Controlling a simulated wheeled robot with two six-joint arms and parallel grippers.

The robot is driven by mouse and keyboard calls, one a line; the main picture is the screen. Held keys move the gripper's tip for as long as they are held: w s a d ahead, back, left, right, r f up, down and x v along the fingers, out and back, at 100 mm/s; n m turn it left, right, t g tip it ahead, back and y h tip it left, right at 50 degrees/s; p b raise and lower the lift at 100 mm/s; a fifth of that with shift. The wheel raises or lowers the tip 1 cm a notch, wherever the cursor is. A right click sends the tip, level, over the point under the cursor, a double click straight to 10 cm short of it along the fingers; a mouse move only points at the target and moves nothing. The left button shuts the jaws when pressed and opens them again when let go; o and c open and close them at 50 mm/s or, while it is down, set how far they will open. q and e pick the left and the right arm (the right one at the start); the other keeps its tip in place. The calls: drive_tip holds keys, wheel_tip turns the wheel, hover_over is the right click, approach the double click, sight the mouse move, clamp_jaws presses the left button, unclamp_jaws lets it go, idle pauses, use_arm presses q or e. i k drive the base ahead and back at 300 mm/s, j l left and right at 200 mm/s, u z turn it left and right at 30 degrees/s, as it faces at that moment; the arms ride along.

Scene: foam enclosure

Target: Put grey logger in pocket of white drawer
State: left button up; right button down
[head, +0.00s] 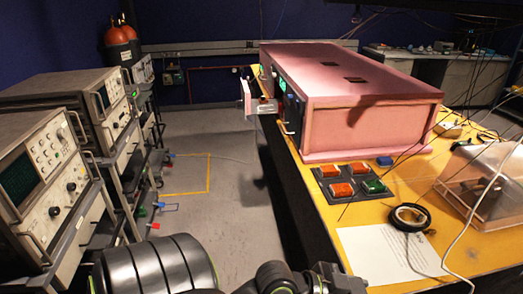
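A pink foam enclosure (365,125) stands on the yellow table. At its left end a small white drawer (246,97) sticks out past the table edge, with a grey side showing. The inside of the drawer and its pocket are hidden at this angle. I cannot make out a grey logger. My black arm with green rings crosses the bottom edge. A dark part at its right end, perhaps my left gripper (340,281), is cut off by the frame, and its fingers do not show clearly. My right gripper is not in view.
A dark tray (331,198) with several orange and green blocks lies in front of the enclosure, a blue block (385,161) beside it. Black tape (409,217), a paper sheet (385,257) and a clear cover (485,185) lie nearer. Instrument racks line the left; the floor between is open.

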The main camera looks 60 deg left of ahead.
sight(266, 109)
drive_tip(key=i+j, duration=0.1)
drive_tip(key=j, duration=0.6)
drive_tip(key=i+j, duration=0.1)
drive_tip(key=j, duration=0.6)
drive_tip(key=i+j, duration=0.1)
drive_tip(key=j, duration=0.6)
